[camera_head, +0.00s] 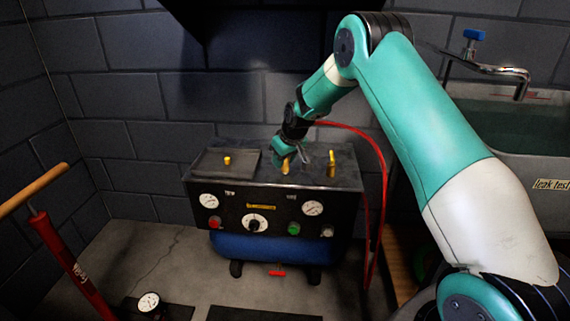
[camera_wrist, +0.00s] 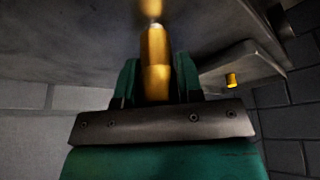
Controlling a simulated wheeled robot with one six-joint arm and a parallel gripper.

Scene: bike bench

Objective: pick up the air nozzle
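A brass cylinder, which looks like the air nozzle (camera_wrist: 155,65), stands between the two green fingers of my gripper (camera_wrist: 156,80) in the wrist view. The fingers sit close against both its sides with no clear gap, so the gripper looks shut on it. In the head view my gripper (camera_head: 288,162) is low over the top of the black compressor bench unit (camera_head: 262,180), with the brass nozzle (camera_head: 286,166) at its fingertips. A bright end of the nozzle faces the grey top, and I cannot tell whether it touches.
Another upright brass piece (camera_head: 332,158) is just right of my gripper. A small brass knob (camera_head: 227,160) sits on a raised plate at left. A red hose (camera_head: 383,175) arcs at right. A sink (camera_head: 515,125) is at far right and a red floor pump (camera_head: 72,255) at left.

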